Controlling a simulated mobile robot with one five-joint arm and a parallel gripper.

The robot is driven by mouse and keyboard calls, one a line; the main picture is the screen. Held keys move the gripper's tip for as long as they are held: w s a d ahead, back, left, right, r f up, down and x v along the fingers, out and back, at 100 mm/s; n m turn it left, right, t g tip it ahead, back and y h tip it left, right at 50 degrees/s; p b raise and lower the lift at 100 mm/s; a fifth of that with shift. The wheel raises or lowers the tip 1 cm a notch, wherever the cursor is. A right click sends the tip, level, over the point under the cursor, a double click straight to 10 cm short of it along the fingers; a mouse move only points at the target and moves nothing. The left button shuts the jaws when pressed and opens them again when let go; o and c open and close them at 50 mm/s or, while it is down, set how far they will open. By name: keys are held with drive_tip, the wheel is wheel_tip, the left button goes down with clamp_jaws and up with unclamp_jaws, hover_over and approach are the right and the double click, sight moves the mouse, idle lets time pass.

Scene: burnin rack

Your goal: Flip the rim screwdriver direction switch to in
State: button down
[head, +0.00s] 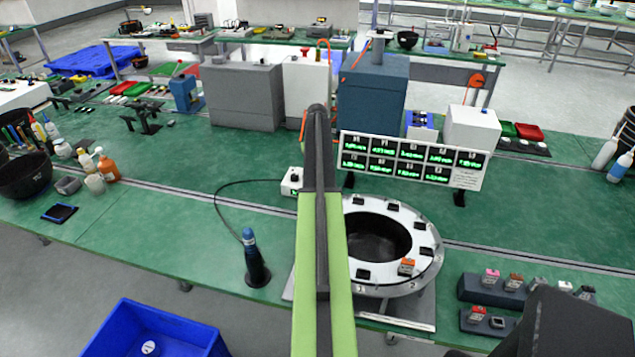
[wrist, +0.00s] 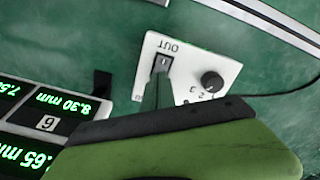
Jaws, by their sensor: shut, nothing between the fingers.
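The screwdriver's white control box (wrist: 190,68) shows in the wrist view, upside down. Its direction switch (wrist: 161,66) is a dark slot with a pale piece at the end nearer the OUT label; the label at the other end is too small to read. A black knob (wrist: 212,81) sits beside it. In the head view the box (head: 291,181) stands just left of my arm, and the blue-tipped screwdriver (head: 254,260) stands upright, joined by a cable. My gripper (wrist: 180,140), green and black, is shut and empty beside the box in the wrist view; its fingertips are not clear.
The display panel (head: 412,160) stands close to the right of the box. A white ring fixture (head: 425,265) lies in front of it, partly behind my arm. Grey and blue cabinets (head: 243,97) stand behind. The green bench left of the box is mostly clear.

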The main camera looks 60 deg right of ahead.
drive_tip(key=shift+f+b, duration=0.45)
drive_tip(key=shift+f, duration=0.05)
wheel_tip(320, 180, up, 7)
drive_tip(key=p, duration=0.7)
idle(0.4)
